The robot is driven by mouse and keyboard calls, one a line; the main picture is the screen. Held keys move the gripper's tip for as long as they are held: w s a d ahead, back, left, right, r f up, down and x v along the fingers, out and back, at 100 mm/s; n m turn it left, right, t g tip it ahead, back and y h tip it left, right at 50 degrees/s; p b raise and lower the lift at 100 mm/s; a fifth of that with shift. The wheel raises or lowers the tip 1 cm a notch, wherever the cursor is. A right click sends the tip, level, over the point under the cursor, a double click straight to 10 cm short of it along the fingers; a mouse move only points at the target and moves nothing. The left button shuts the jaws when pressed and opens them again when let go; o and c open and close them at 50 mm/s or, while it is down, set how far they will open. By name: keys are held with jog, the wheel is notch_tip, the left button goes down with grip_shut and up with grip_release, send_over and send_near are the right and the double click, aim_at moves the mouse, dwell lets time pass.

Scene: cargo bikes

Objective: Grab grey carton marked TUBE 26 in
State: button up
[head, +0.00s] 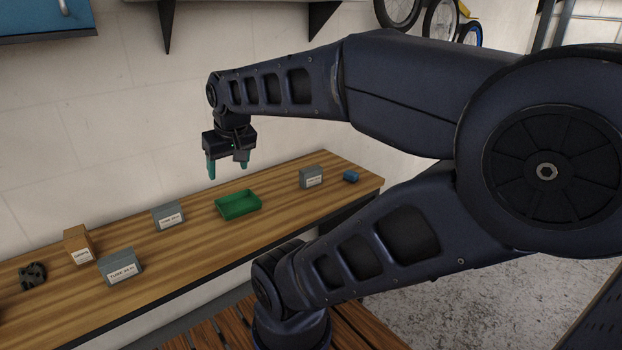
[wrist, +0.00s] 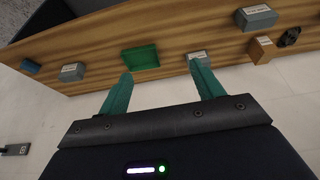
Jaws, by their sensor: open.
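Three grey cartons with white labels stand on the wooden bench. The front left carton (head: 121,279) and the middle carton (head: 168,209) both have labels starting with TUBE, but the size numbers are too small to read surely. The right carton (head: 311,172) has an unreadable label. The wrist view shows the front left carton (wrist: 258,21) at upper right, the middle one (wrist: 197,62) near the right fingertip, and the right one (wrist: 72,72) at left. My gripper (head: 227,170) is open and empty, pointing down above the bench near the green tray; its fingers (wrist: 160,70) are apart.
A green tray (head: 238,214) sits between the middle and right cartons. A brown carton (head: 78,258) and a dark metal part (head: 33,276) are at left; a small blue item (head: 350,176) is at the right end. A wall backs the bench (head: 190,252); shelf brackets (head: 166,25) hang above.

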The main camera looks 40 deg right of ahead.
jog(key=w+d+n+g+h, duration=0.1)
jog(key=w+d+n+h, duration=0.1)
jog(key=w+d+n, duration=0.4)
jog(key=n+g+h, duration=0.2)
jog(key=n+g, duration=0.2)
jog(key=n, duration=0.7)
send_near(310, 169)
jog(key=shift+x, duration=0.9)
jog(key=shift+d+f+h, duration=0.15)
jog(key=shift+f+h, duration=0.15)
jog(key=shift+f, duration=0.2)
jog(key=x, duration=0.5)
jog(key=shift+f, duration=0.1)
jog(key=shift+x, duration=2.4)
jog(key=shift+s+f, duration=0.1)
jog(key=shift+f, duration=0.2)
